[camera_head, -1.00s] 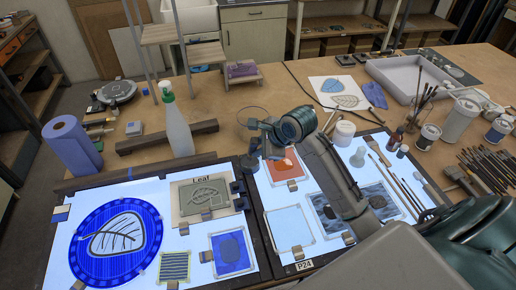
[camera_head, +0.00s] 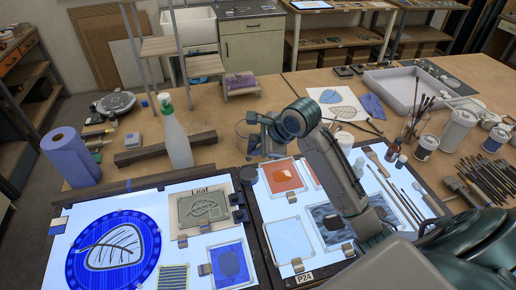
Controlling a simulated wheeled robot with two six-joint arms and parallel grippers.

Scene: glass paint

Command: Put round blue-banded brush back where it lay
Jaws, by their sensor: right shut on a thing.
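My right gripper (camera_head: 259,138) is in the middle of the view, above the table just beyond the back edge of the light panels. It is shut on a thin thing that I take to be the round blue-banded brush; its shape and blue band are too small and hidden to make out. Several brushes (camera_head: 403,200) lie side by side on the right part of the right light panel (camera_head: 283,272). More brushes stand in a jar (camera_head: 411,129) behind them. My left gripper is not in view.
A spray bottle (camera_head: 177,140) and a wooden bar (camera_head: 140,155) stand left of my right gripper. A blue roll (camera_head: 70,157) is further left. Paint pots (camera_head: 426,146) and a grey tray (camera_head: 402,88) are at the right. My right arm crosses above the right light panel.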

